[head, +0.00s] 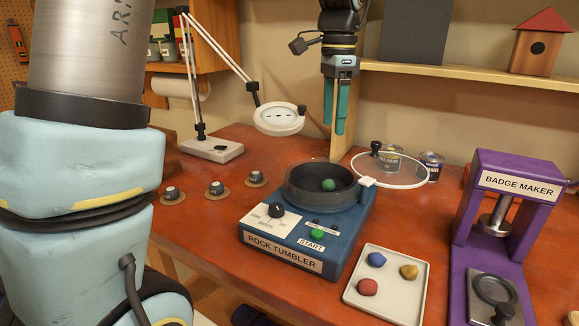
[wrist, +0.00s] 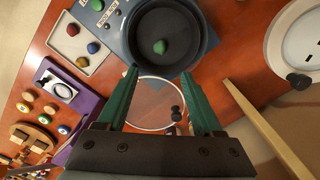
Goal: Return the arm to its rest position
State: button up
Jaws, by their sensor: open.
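My gripper (head: 336,128) hangs in the air above and behind the rock tumbler (head: 292,252), its two green fingers pointing down. It is open and empty; in the wrist view its fingers (wrist: 166,100) are spread apart with nothing between them. My arm's large links fill the left of the head view. The tumbler's dark bowl (head: 296,190) is uncovered and holds a green stone (head: 328,184), which also shows in the wrist view (wrist: 160,46). The clear round lid (head: 425,184) is beside the bowl at its right.
A white tray (head: 382,308) holds blue, yellow and red stones. The purple badge maker (head: 466,216) stands at the right. A magnifier lamp (head: 278,118) stands behind at the left. A shelf (head: 470,72) with a birdhouse (head: 541,42) is near my gripper. Knobs on discs (head: 217,189) sit left.

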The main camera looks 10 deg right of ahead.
jog(key=w+a+f+n, duration=0.1)
jog(key=a+f+n, duration=0.35)
jog(key=a, duration=0.35)
jog(key=w+a+f+n, duration=0.1)
jog(key=a+f+n, duration=0.35)
jog(key=a, duration=0.45)
jog(key=s+a+f+n, duration=0.2)
jog(key=a, duration=0.2)
jog(key=s+a+f+n+t, duration=0.1)
jog(key=s+a+f+n, duration=0.1)
jog(key=a+f+n, duration=0.1)
jog(key=s+a+f+n, duration=0.2)
jog(key=a+n, duration=0.1)
jog(key=a, duration=0.3)
jog(key=shift+a+f+t, duration=0.1)
jog(key=shift+f+t, duration=0.05)
jog(key=shift+t, duration=0.15)
